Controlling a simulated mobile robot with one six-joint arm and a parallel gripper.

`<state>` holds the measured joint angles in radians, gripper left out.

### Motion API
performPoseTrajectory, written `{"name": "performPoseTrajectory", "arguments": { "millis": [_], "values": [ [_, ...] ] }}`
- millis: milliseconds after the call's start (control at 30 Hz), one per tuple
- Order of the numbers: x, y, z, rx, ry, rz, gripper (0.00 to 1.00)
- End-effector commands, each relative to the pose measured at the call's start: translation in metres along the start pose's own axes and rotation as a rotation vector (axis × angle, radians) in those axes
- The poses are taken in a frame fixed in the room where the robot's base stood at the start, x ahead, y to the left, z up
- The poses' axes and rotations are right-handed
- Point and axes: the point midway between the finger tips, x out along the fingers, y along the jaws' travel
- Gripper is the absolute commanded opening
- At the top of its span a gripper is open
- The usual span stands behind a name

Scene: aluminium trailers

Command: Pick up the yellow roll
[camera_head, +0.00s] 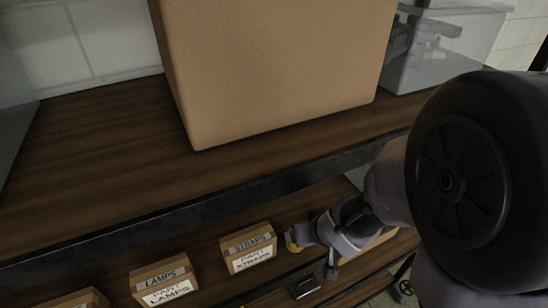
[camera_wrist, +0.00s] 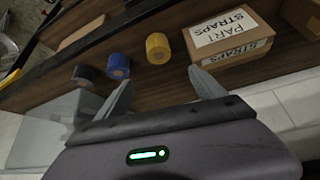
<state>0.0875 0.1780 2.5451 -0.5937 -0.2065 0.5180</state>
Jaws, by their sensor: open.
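The yellow roll (camera_wrist: 157,48) stands on the dark wooden shelf in the wrist view, just right of a blue roll (camera_wrist: 118,66). My gripper (camera_wrist: 163,88) is open and empty. Its two fingers point toward the rolls, with the yellow roll beyond the fingertips and between their lines, apart from both. In the head view only a small piece of the yellow roll (camera_head: 290,241) shows at the left of my gripper, and my arm hides the rest.
A cardboard box labelled STRAPS (camera_wrist: 246,51) stands close right of the yellow roll. A black roll (camera_wrist: 85,75) is left of the blue one. In the head view, a LAMPS box (camera_head: 159,277) sits further left, and the upper shelf (camera_head: 90,165) holds a large carton (camera_head: 275,70).

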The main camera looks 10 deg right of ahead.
Motion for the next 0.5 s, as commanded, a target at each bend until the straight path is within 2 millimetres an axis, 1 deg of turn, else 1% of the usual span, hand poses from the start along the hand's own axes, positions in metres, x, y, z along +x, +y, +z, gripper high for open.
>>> {"name": "performPoseTrajectory", "arguments": {
  "millis": [67, 167, 200, 300, 400, 500],
  "values": [
    [0.010, -0.001, 0.002, -0.002, -0.003, -0.005, 0.79],
    [0.042, -0.001, 0.006, -0.002, -0.002, -0.006, 0.79],
    [0.055, -0.001, 0.006, -0.002, -0.002, -0.005, 0.79],
    [0.085, -0.001, 0.006, -0.001, -0.003, -0.005, 0.79],
    [0.107, -0.001, 0.004, -0.002, -0.002, -0.004, 0.79],
    [0.120, -0.001, 0.002, -0.002, -0.001, -0.004, 0.79]
  ]
}}
